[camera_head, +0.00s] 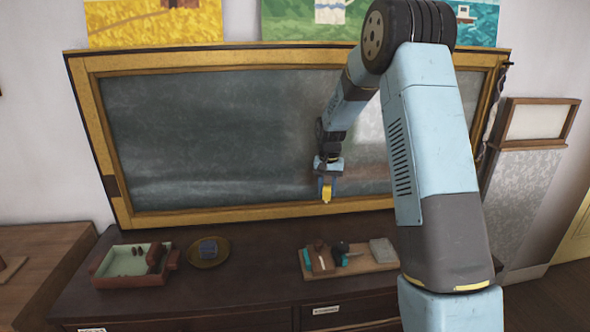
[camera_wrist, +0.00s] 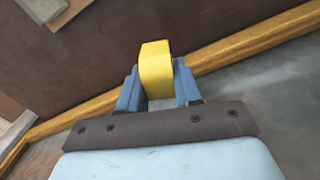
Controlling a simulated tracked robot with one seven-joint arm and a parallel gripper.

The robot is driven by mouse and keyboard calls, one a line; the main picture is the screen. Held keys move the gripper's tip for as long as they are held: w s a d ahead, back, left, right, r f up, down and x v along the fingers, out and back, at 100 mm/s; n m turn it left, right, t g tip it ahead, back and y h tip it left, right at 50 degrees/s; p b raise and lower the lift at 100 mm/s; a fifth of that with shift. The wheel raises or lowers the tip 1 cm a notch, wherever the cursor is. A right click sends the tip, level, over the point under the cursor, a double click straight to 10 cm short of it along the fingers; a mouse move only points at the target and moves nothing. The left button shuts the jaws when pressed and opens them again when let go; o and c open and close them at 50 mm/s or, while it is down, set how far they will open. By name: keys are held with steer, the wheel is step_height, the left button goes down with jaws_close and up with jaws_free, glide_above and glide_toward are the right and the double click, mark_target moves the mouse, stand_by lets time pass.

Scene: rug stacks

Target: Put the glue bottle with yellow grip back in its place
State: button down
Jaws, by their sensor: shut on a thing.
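My gripper (camera_wrist: 158,88) is shut on a yellow thing, seen as the yellow grip of the glue bottle (camera_wrist: 155,65) between the two blue fingers in the wrist view. In the head view the yellow part (camera_head: 326,191) hangs below my gripper (camera_head: 327,182), in front of the lower part of the chalkboard and above the back of the dark cabinet. The rest of the bottle cannot be made out. A wooden tray (camera_head: 376,265) with several small tools and a grey block lies on the cabinet top, below and to the right of my gripper.
On the cabinet top (camera_head: 245,285), a green and reddish box (camera_head: 112,283) with several things in it stands at the left. A grey-blue block (camera_head: 208,248) sits on a round brown plate (camera_head: 222,260). The wood-framed chalkboard (camera_head: 230,130) rises behind. The cabinet top between plate and tray is clear.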

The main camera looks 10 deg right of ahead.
stand_by(0.5)
steer(key=s+d+f+m, duration=0.2)
steer(key=s+d+m, duration=1.2)
steer(key=s+d, duration=0.1)
steer(key=shift+s+m, duration=0.3)
steer(key=shift+s, duration=0.6)
steer(key=shift+d+f, duration=0.1)
steer(key=shift+f, duration=2.15)
steer(key=shift+f, duration=0.4)
steer(key=shift+f, duration=0.35)
steer(key=shift+f, duration=0.85)
